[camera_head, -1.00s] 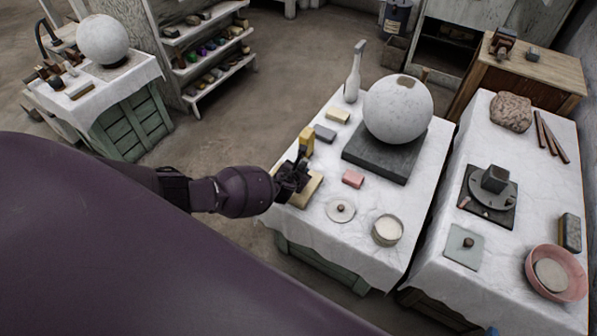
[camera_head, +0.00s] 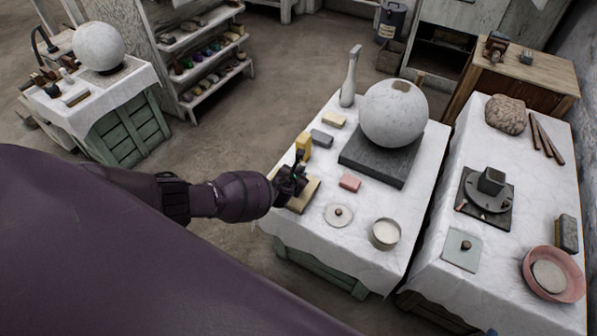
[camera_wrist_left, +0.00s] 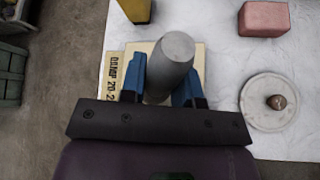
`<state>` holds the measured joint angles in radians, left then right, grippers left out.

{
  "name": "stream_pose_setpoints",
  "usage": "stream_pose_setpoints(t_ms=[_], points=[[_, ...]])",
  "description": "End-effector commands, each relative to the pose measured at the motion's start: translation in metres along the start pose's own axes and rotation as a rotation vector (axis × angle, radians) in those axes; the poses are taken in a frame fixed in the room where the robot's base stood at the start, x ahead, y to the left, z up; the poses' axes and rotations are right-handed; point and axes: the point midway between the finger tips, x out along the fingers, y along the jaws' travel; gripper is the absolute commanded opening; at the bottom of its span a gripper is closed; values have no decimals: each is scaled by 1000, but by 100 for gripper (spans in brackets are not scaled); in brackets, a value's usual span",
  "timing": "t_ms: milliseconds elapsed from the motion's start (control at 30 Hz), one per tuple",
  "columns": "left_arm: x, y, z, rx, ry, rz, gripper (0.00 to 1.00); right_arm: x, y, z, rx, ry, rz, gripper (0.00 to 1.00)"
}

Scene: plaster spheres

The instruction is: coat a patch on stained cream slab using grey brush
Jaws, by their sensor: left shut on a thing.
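My left gripper (camera_head: 293,181) is over the cream slab (camera_head: 307,194) at the near left edge of the white-covered table. In the left wrist view, its blue fingers (camera_wrist_left: 172,82) are shut on the grey brush (camera_wrist_left: 174,58), which shows as a smooth grey, rounded cylinder. The cream slab (camera_wrist_left: 115,72) lies beneath it, with dark printed lettering on its left part. The brush's lower end, any contact with the slab and most of the slab's face are hidden. My right gripper is not in view.
A yellow block (camera_head: 304,146), a pink block (camera_head: 350,183) and a round lid (camera_head: 338,214) stand close around the slab. A white bowl (camera_head: 385,233) is nearer the front. A large plaster sphere (camera_head: 393,113) rests on a dark plinth (camera_head: 372,161) behind.

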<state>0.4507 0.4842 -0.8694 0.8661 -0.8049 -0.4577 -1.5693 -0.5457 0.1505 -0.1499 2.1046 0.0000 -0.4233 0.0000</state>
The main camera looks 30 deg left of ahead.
Motion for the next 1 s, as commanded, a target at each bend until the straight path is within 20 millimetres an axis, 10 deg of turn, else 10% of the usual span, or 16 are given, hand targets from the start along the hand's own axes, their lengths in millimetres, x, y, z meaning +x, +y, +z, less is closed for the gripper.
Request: stream_pose_setpoints(t_ms=[1000], points=[[1, 1, 2, 1, 0, 0, 6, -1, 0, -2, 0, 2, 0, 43]])
